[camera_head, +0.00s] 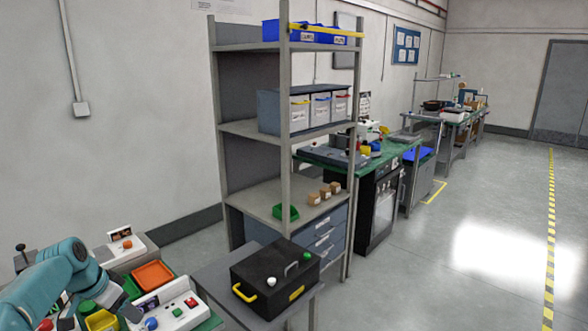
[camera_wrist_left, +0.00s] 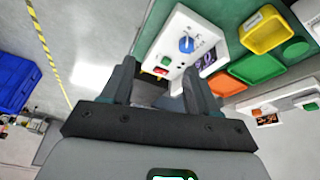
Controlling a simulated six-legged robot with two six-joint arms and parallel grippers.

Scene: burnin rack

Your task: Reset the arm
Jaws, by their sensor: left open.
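My left arm, teal with dark joints, comes in at the lower left of the head view. Its dark gripper (camera_head: 122,302) is over the workbench, beside a white control box (camera_head: 172,312) with a blue knob, a green button and a red switch. In the left wrist view the two fingers of the gripper (camera_wrist_left: 157,92) are spread apart with nothing between them. The same control box (camera_wrist_left: 207,33) shows beyond the fingertips. My right gripper is in neither view.
An orange tray (camera_head: 152,275) and a yellow bin (camera_head: 102,320) are close to the gripper on the green-topped bench. A black box with a yellow handle (camera_head: 275,278) stands to the right. A tall grey shelf rack (camera_head: 285,110) stands behind it. The floor (camera_head: 470,230) at right is clear.

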